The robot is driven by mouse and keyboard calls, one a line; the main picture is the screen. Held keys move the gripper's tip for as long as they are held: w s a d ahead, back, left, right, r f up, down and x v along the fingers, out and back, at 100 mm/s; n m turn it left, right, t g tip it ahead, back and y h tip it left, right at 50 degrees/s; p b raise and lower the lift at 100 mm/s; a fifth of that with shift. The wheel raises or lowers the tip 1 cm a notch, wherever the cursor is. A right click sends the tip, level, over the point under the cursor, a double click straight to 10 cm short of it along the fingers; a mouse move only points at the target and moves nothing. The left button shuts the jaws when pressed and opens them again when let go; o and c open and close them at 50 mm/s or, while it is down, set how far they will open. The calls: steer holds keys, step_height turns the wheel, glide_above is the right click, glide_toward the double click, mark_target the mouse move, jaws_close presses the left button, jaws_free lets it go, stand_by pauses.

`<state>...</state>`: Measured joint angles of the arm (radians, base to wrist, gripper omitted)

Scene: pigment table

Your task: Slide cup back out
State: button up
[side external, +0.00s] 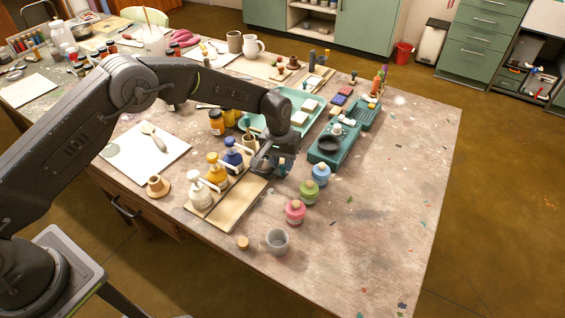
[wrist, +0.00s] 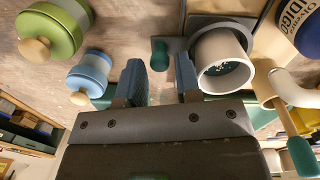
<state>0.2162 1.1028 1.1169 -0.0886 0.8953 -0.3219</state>
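In the wrist view a pale grey cup (wrist: 222,58) stands on a dark grey plate (wrist: 175,46), with small bluish bits inside. A dark green knob (wrist: 160,52) sits at the plate's edge. My gripper (wrist: 160,70) is open, and the knob shows in the gap between its fingertips, with no visible contact. The cup is just to the right of the right finger. In the side view my gripper (side external: 275,165) is low, beside the blue pump bottle (side external: 233,158), and mostly hides the cup there. The blue bottle's label (wrist: 300,20) shows in the wrist view.
Yellow (side external: 216,174) and white (side external: 199,192) pump bottles stand on a wooden board (side external: 228,212). The table's right side is mostly clear.

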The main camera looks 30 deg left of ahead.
steer(key=shift+f, duration=0.4)
steer(key=shift+c, duration=0.2)
jaws_close()
